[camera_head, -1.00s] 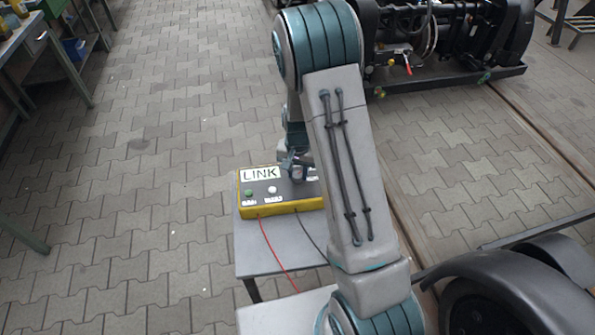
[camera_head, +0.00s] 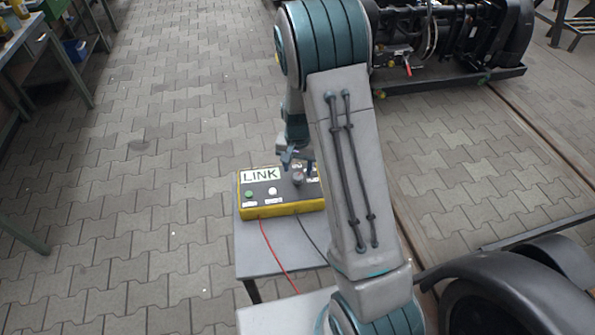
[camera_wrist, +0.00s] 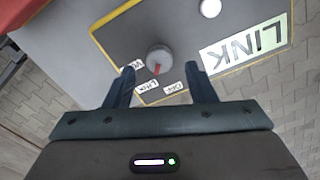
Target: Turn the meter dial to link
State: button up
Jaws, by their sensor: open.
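The meter (camera_head: 283,208) is a yellow-edged box with a dark top and a large LINK label (camera_head: 260,175). Its grey round dial (camera_head: 298,178) is at the right part of the top. In the wrist view the dial (camera_wrist: 159,56) has a red pointer (camera_wrist: 157,70) aimed toward the small white labels, roughly between the two lower ones; their text is too small to read surely. My gripper (camera_head: 298,158) is open and empty just above the dial. In the wrist view its fingers (camera_wrist: 159,68) stand apart on either side of the dial, not touching it.
The meter stands on a small grey table (camera_head: 262,258). A green button (camera_head: 249,194) and a white button (camera_head: 272,191) are on its top. A red cable (camera_head: 272,250) and a dark one run from its front. A bogie (camera_head: 445,40) stands behind; paved floor at left is clear.

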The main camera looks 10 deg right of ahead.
aim_at(298, 176)
notch_tip(298, 176, up, 11)
jog(key=shift+p, duration=0.3)
dwell(0.4)
jog(key=s+r+n+t+p, duration=0.1)
jog(key=s+r+n+p, duration=0.1)
jog(key=s+r, duration=0.6)
jog(key=s+r+n+t+p, duration=0.1)
jog(key=s+r+n+p, duration=0.2)
jog(key=s+r, duration=0.6)
jog(key=s, duration=0.5)
jog(key=shift+s+t, duration=0.25)
jog(key=shift+t, duration=0.15)
dwell(0.6)
